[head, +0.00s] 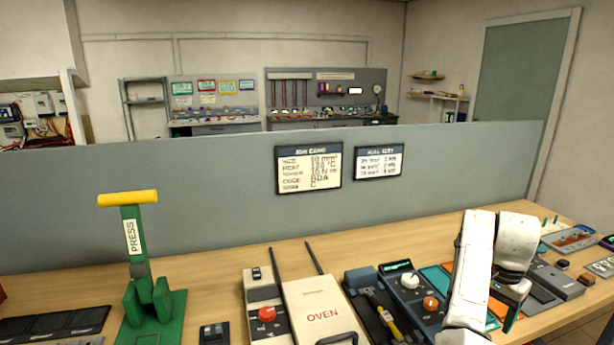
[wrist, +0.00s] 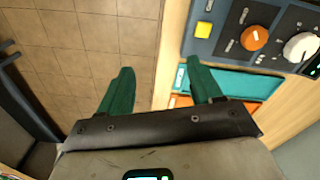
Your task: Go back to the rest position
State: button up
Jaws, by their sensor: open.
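My gripper (wrist: 163,82) is open, with its two green fingers apart and nothing between them in the wrist view. The left finger is over the tiled floor and the right finger reaches over the table edge. In the head view my white arm is folded at the right, over the right part of the workbench (head: 225,268). A green finger of my gripper shows below the arm there; the rest is hidden.
The bench holds a green press (head: 150,300) with a yellow handle, an oven (head: 322,305), and a control box with an orange knob (wrist: 254,38) beside my right finger. Several flat trays and devices lie at the right. A grey partition (head: 220,190) stands behind.

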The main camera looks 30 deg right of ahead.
jog(key=s+a+f+n+h, duration=0.1)
jog(key=s+a+f+n, duration=0.25)
jog(key=a+f, duration=0.4)
jog(key=s+a+f+n+h, duration=0.1)
jog(key=s+a+f+n, duration=0.2)
jog(key=a+f+n, duration=0.45)
jog(key=s+a+n, duration=0.2)
jog(key=s+a, duration=0.1)
jog(key=a, duration=0.3)
jog(key=s+a+f+n+y, duration=0.1)
jog(key=s+a, duration=0.3)
jog(key=a, duration=0.3)
jog(key=s+a+n+t+y, duration=0.1)
jog(key=s+a+n, duration=0.1)
jog(key=s+a, duration=0.2)
jog(key=a, duration=0.2)
jog(key=shift+a+f+n, duration=0.15)
jog(key=shift+a+n, duration=0.15)
